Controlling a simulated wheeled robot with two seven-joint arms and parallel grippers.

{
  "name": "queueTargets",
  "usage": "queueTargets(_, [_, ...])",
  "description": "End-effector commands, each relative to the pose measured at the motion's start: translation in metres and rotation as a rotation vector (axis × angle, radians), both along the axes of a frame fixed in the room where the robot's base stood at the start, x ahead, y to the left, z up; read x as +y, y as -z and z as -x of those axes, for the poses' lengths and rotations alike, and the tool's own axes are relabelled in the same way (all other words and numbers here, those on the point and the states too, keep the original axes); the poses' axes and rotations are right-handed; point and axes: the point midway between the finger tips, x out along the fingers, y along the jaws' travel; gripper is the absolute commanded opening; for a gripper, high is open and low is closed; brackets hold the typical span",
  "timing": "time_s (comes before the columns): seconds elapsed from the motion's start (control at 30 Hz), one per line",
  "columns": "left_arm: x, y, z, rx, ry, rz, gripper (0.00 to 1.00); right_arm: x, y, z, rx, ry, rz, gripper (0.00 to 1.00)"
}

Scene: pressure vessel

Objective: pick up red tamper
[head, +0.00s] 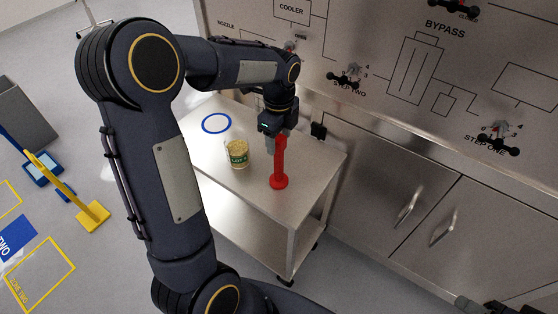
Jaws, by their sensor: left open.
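The red tamper (279,165) stands upright on the small metal table (318,163), with its round base on the top. My left gripper (275,145) is open and points down at the upper part of the tamper. The fingers partly overlap the tamper's upper end, and I cannot tell whether they touch it. Only a dark part of what seems to be my right arm shows at the bottom right edge; its fingers cannot be made out.
A clear cup with a green label (237,154) stands left of the tamper. The panel wall with valve handles (345,76) rises behind. Cabinet doors (390,200) are at right.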

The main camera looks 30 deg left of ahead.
Motion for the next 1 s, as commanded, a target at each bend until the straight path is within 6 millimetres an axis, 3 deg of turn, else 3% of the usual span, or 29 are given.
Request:
queueTargets(0.2, [-0.001,0.026,0.001,0.002,-0.002,0.001,0.56,0.0,-0.004,0.0,0.0,0.0,0.0,0.36])
queueTargets(0.47, [-0.001,0.028,0.001,0.0,-0.003,0.001,0.56,0.0,-0.004,0.0,0.0,0.0,0.0,0.36])
queueTargets(0.9, [-0.001,0.028,0.001,0.0,-0.003,0.001,0.0,0.0,-0.004,0.0,0.0,0.0,0.0,0.36])
queueTargets(1.0, [-0.001,0.028,0.001,0.0,-0.003,0.001,0.0,0.0,-0.004,0.0,0.0,0.0,0.0,0.36])
